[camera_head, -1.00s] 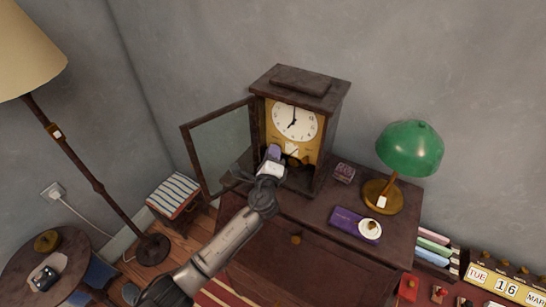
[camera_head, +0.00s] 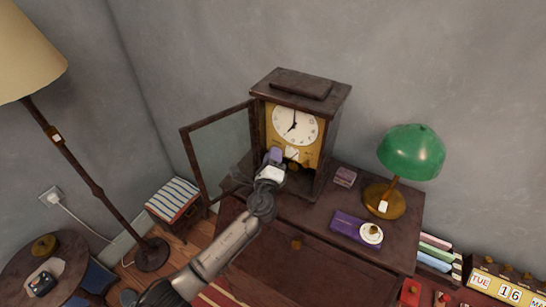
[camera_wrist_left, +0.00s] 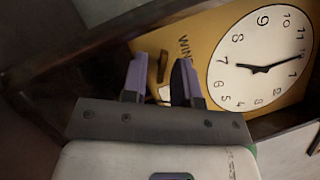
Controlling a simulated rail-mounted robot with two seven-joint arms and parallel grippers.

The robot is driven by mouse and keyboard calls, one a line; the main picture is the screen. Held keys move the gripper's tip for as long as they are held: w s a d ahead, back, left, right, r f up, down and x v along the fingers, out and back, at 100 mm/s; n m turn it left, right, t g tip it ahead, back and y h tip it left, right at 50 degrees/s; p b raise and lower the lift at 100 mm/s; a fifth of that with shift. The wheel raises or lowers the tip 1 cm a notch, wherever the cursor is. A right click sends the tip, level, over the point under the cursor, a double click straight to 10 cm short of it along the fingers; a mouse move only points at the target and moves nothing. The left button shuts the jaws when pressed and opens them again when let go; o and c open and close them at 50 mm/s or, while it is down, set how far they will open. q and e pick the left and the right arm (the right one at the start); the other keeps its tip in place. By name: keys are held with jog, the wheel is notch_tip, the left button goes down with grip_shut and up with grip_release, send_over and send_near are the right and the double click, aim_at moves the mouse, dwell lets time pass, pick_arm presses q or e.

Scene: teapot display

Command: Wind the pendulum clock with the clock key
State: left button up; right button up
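The pendulum clock (camera_head: 329,130) stands on a dark wooden cabinet, its glass door (camera_head: 222,150) swung open to the left. Its white dial (camera_head: 294,124) and yellow front, with lettering starting "WIN", also show tilted in the left wrist view (camera_wrist_left: 262,62). My left gripper (camera_head: 276,155) reaches into the open front, below the dial. In the left wrist view its purple fingers (camera_wrist_left: 162,82) stand apart at the yellow front. A small dark brown piece (camera_wrist_left: 162,66) shows between and beyond them; I cannot tell whether it is the clock key. My right gripper is not in view.
On the cabinet (camera_head: 385,240), right of the clock, are a small box (camera_head: 345,177), a purple case (camera_head: 346,226) and a green lamp (camera_head: 411,152). A floor lamp (camera_head: 88,180) and striped stool (camera_head: 174,197) are to the left. The open door stands close to my left gripper.

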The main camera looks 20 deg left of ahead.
pick_arm(q)
jog(key=shift+o, duration=0.3)
jog(key=shift+s+d, duration=0.1)
jog(key=shift+s, duration=0.05)
jog(key=v, duration=1.3)
jog(key=shift+s, duration=0.3)
jog(key=shift+f, duration=0.1)
